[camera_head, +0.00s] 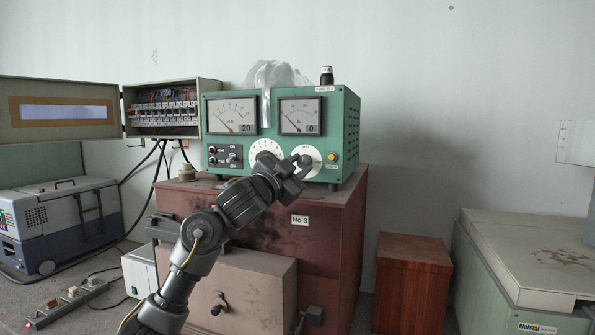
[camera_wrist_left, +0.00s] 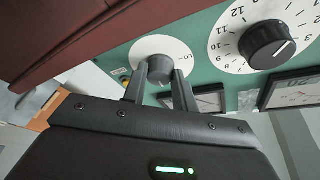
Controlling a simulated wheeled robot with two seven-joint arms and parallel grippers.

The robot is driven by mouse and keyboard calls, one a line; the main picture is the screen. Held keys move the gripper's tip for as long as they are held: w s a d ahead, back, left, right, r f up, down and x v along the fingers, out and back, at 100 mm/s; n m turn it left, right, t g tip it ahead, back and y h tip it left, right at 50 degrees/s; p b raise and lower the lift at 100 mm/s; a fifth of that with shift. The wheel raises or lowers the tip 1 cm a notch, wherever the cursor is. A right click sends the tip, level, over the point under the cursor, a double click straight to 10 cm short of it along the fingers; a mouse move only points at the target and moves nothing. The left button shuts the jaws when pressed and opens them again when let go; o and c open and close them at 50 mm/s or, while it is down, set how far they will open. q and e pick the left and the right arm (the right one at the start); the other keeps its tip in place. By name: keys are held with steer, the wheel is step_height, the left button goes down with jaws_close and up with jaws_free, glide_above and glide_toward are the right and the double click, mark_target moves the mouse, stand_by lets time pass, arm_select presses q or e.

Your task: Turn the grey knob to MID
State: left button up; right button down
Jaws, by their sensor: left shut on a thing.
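The grey knob (camera_wrist_left: 160,72) sits on a white round dial (camera_wrist_left: 157,45) on the green instrument (camera_head: 346,125). In the head view this dial (camera_head: 312,152) is under the right-hand meter, and the gripper covers much of it. My left gripper (camera_head: 301,161) reaches up from below to the panel. In the wrist view my left gripper (camera_wrist_left: 161,84) has one finger on each side of the grey knob and is shut on it. The knob's pointer and the MID mark cannot be read. My right gripper is not in view.
A black knob (camera_wrist_left: 268,45) on a larger numbered dial (camera_wrist_left: 230,55) sits beside the grey one. A yellow button (camera_head: 332,156) is right of the dial. The instrument stands on a red-brown cabinet (camera_head: 335,215). An open breaker box (camera_head: 165,110) is at the left.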

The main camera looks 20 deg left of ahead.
arm_select(q)
steer(key=shift+f+n+t+y, duration=0.1)
steer(key=shift+n+t+y, duration=0.2)
steer(key=shift+n, duration=0.4)
steer(key=o, duration=1)
steer(key=shift+s+f+b, duration=0.1)
steer(key=shift+s+b, duration=0.2)
steer(key=shift+s, duration=0.05)
steer(key=v, duration=1)
steer(key=shift+b, duration=0.3)
